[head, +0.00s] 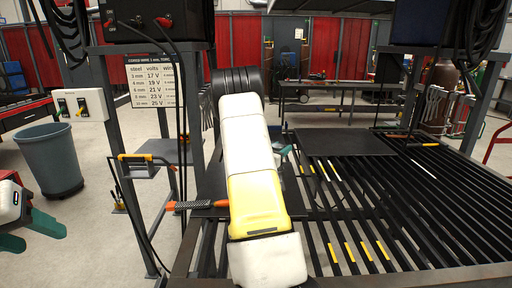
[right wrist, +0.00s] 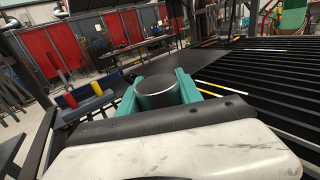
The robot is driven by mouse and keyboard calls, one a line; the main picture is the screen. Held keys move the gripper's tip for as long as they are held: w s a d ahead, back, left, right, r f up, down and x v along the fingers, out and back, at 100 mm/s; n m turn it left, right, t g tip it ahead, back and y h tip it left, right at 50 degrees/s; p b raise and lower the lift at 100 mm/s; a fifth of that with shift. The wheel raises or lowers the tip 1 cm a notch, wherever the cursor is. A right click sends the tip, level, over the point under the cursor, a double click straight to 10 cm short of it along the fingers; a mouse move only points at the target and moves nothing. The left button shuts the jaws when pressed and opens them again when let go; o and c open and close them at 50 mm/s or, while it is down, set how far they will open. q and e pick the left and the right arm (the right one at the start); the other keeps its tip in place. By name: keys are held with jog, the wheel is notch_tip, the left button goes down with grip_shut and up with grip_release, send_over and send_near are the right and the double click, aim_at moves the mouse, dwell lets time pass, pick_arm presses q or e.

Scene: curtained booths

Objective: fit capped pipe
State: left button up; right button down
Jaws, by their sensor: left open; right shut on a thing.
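A grey metal cylinder (right wrist: 157,92) with a flat round top shows in the right wrist view. It looks like the capped pipe, but I cannot tell pipe from cap, and its lower part is hidden. My right gripper (right wrist: 158,95) is shut on it, with a teal finger on each side. In the head view my right arm covers most of that gripper, and only bits of teal show beside the arm; the held piece is not clear there. My left gripper (head: 30,235) is open and empty at the lower left edge, over the floor and away from the bench.
A black slatted bench (head: 400,210) fills the right, with a dark plate (head: 345,142) on its far part. An orange-handled tool (head: 195,205) lies on the bench's left side. A grey bin (head: 49,160) stands on the floor at left. Red and yellow upright pieces (right wrist: 97,88) show in the right wrist view.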

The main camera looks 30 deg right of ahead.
jog(key=shift+f, duration=1.95)
jog(key=c, duration=0.7)
grip_release()
jog(key=shift+f, duration=0.1)
jog(key=shift+a, duration=0.1)
jog(key=v, duration=0.7)
jog(key=shift+s+a, duration=0.2)
